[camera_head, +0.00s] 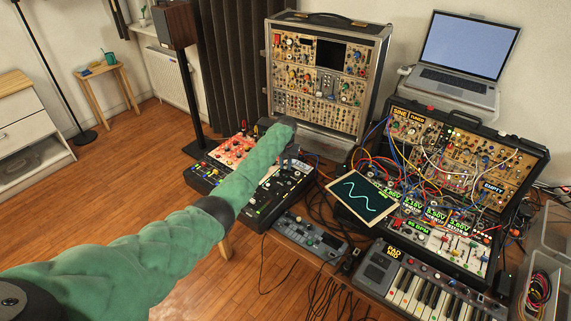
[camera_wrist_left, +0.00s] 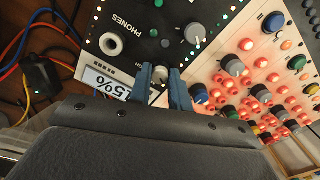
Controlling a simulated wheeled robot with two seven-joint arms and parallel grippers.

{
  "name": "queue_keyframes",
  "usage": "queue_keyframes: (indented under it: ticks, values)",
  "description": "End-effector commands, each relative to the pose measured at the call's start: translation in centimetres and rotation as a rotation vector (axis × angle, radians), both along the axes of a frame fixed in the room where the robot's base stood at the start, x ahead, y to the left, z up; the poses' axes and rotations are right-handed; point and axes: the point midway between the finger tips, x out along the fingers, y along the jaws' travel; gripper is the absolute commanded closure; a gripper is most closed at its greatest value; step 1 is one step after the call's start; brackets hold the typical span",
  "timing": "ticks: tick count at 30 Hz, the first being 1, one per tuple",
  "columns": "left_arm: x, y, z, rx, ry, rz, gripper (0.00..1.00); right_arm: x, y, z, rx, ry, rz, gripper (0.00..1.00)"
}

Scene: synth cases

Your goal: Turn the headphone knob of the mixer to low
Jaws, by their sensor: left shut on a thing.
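The mixer (camera_head: 262,213) is a dark unit with several knobs and faders, on the table in the middle of the head view. In the left wrist view its black panel (camera_wrist_left: 133,45) carries the label PHONES and a round jack. My left gripper (camera_wrist_left: 162,80) has its two blue fingers shut on a small light-grey knob (camera_wrist_left: 160,73), the headphone knob, one finger on each side. A small display (camera_wrist_left: 104,82) beside the fingers reads 15%. In the head view my forearm covers part of the mixer and the knob is hidden. My right gripper is not in view.
A red-lit panel (camera_wrist_left: 250,65) with several knobs lies close to the fingers. A modular case (camera_head: 328,75) stands behind the mixer. A tablet (camera_head: 361,197), a patched synth case (camera_head: 470,160), a keyboard (camera_head: 425,285) and loose cables crowd the right.

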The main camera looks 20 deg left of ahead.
Motion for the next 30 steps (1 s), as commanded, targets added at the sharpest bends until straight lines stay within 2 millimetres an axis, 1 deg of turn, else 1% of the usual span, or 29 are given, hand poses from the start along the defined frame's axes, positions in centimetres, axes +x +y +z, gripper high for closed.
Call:
queue_keyframes:
  ticks: [1,5,15,16,18,19,26,30]
  values:
    - [0.2,0.0,0.3,0.000,-0.005,0.007,1.00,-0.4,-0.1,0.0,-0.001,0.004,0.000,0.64]
    - [0.2,0.1,0.3,-0.001,-0.005,0.018,1.00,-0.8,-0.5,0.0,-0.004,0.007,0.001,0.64]
    - [0.2,0.1,0.3,0.000,-0.005,0.018,1.00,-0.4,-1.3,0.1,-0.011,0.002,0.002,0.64]
    - [0.2,0.1,0.3,0.000,-0.005,0.018,0.75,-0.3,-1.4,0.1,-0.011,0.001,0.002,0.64]
    - [0.2,0.1,0.3,0.000,-0.005,0.018,0.61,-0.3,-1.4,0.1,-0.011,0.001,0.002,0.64]
    - [0.2,0.1,0.2,0.000,-0.004,0.018,0.59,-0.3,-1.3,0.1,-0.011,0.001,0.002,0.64]
    - [0.1,0.0,0.1,0.000,-0.002,0.017,0.59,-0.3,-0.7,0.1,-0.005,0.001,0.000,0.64]
    - [0.1,0.0,0.5,-0.001,-0.004,0.017,0.59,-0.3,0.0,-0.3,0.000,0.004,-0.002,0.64]
